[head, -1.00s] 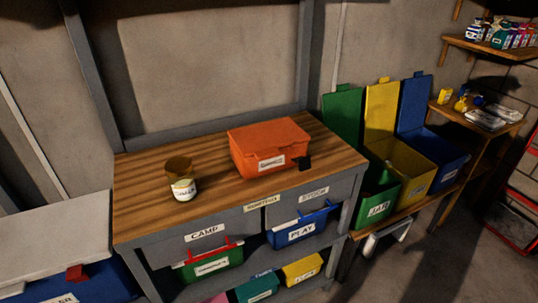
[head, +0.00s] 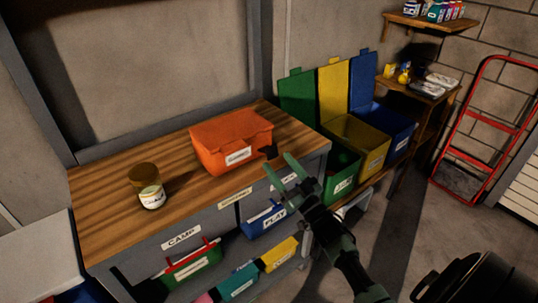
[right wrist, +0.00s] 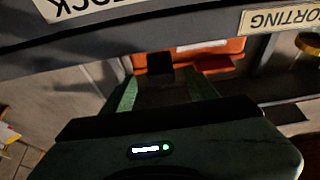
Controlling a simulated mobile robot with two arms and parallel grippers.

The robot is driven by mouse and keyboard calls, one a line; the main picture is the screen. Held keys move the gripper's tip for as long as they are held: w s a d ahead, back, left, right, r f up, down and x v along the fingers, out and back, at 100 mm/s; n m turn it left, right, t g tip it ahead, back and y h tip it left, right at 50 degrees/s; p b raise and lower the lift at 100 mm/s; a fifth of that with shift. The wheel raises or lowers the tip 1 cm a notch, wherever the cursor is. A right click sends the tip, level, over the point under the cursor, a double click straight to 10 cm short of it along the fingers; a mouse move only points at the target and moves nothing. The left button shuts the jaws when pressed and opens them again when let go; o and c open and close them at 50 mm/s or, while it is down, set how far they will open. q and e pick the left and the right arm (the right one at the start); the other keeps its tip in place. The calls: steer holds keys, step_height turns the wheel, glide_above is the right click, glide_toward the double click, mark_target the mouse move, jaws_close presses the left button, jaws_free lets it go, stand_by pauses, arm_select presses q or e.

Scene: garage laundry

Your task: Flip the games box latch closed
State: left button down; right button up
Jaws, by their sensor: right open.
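The orange games box (head: 225,133) sits with its lid down on the wooden workbench, a white label on its front. Its black latch (head: 269,152) sticks out at the front right corner. The box's orange front (right wrist: 215,52) and the black latch (right wrist: 158,63) also show in the right wrist view. My right gripper (head: 281,169) is open and empty, in front of the bench edge, its fingertips near the latch but seemingly apart from it. In the right wrist view its two green fingers (right wrist: 163,92) point towards the latch. My left gripper is not in view.
A labelled jar (head: 148,187) with a brown lid stands left on the workbench (head: 108,188). Green, yellow (head: 360,143) and blue open bins stand to the right. Labelled boxes fill the shelf below. A red hand truck (head: 480,130) leans at the far right.

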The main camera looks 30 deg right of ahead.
mark_target(273, 158)
steer(key=shift+x, duration=1.85)
steer(key=shift+f, duration=0.1)
